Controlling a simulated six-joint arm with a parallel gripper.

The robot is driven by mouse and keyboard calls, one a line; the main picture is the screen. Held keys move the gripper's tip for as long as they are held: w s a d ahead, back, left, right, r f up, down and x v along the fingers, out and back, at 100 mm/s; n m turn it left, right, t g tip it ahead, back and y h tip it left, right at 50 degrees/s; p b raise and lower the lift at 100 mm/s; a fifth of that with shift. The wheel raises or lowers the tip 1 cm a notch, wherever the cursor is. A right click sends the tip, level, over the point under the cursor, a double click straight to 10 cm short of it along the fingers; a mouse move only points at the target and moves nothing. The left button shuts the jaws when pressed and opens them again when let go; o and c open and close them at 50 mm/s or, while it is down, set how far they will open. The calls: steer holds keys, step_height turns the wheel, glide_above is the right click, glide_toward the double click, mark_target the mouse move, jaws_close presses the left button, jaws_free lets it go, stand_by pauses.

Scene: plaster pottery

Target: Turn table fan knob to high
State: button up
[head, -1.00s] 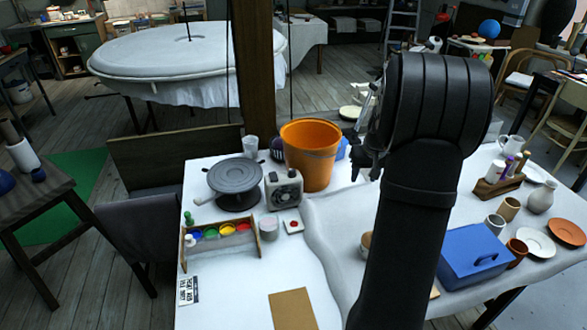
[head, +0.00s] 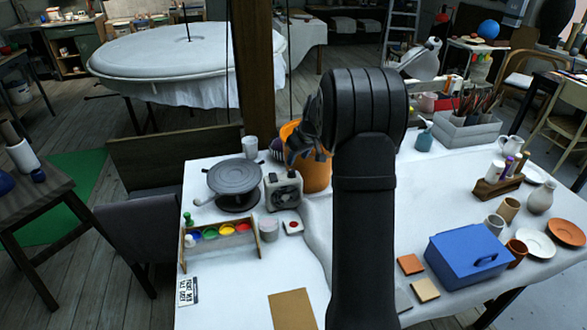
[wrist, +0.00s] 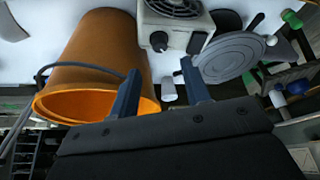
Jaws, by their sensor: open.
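The table fan (head: 283,190) is a small pale box with a round dark grille, standing on the white table left of the orange bucket. In the wrist view the fan (wrist: 185,22) is at the top centre, with its dark round knob (wrist: 159,41) on the body below the grille. My gripper (head: 304,152) is in front of the bucket in the head view, above and right of the fan. In the wrist view its two fingers (wrist: 160,88) are spread with nothing between them. They are apart from the knob. The knob's setting is too small to read.
The orange bucket (wrist: 95,60) stands close beside the fan. A grey turntable (head: 235,178) is on the fan's other side. A cup (head: 269,228), a red-button box (head: 293,227) and a paint rack (head: 222,243) are in front.

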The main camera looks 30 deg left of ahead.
mark_target(292, 171)
steer(key=x, duration=0.7)
jaws_close()
